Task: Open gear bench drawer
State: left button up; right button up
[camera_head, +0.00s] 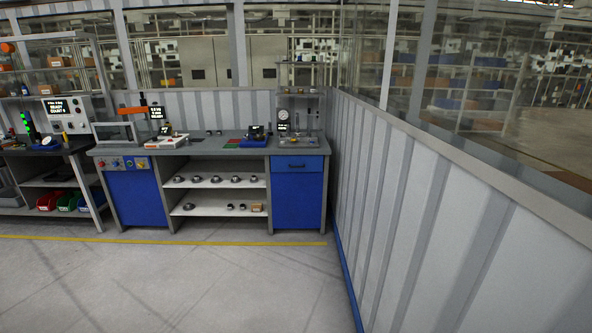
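The gear bench (200,147) stands across the floor from me, with a grey top and blue fronts. Its drawer (297,165) is at the bench's right end, just under the top. The drawer has a blue front with a dark handle and looks shut. A taller blue panel (297,202) sits below it. Neither of my grippers shows in the head view.
A ribbed grey wall (415,200) runs along the right, close to the bench's right end. Open shelves (225,183) with small metal parts fill the bench's middle. Another bench (45,150) stands at the left. The floor (190,280) before the bench is clear, with a yellow line (170,242).

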aim_at(279, 163)
jog(key=i, duration=3.35)
jog(key=z, duration=0.55)
